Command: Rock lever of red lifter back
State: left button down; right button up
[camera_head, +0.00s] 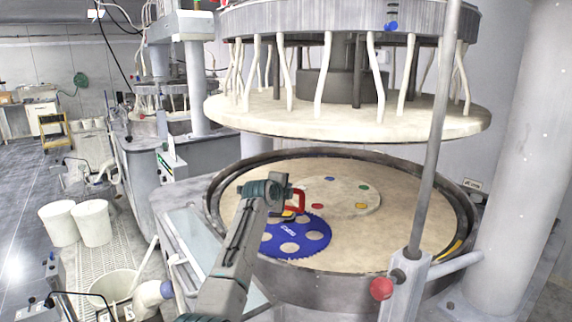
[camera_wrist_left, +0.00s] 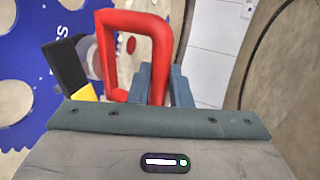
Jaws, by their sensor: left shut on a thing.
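The red lifter (camera_head: 299,200) has a red loop handle (camera_wrist_left: 137,20) that stands up in front of my left wrist camera. My left gripper (camera_head: 283,196) is shut on one side of this loop; its grey-blue fingers (camera_wrist_left: 160,88) lie on both sides of the red bar. A black and yellow part (camera_wrist_left: 66,70), apparently the lever, sticks up left of the handle, clear of the fingers. A clear round cup (camera_wrist_left: 90,55) shows partly behind it. The lifter's underside is hidden. My right gripper is out of view.
A blue toothed disc (camera_head: 282,246) with round holes lies on the beige lower platen (camera_head: 400,235), beside a pale disc (camera_head: 345,192) with coloured dots. The upper platen (camera_head: 340,118) hangs above. A slanted grey pole (camera_head: 436,140) stands at right.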

aim_at(286, 209)
pick_arm(q)
jog(key=shift+r+p, duration=0.6)
jog(key=shift+r, duration=0.95)
jog(key=s+a+p, duration=0.4)
jog(key=s+a, duration=0.5)
jog(key=s, duration=0.4)
jog(key=s+a+p, duration=0.5)
jog(key=s+a, duration=0.5)
jog(key=s, duration=0.3)
dwell(3.4)
jog(key=shift+a+f, duration=0.1)
jog(key=shift+f, duration=0.05)
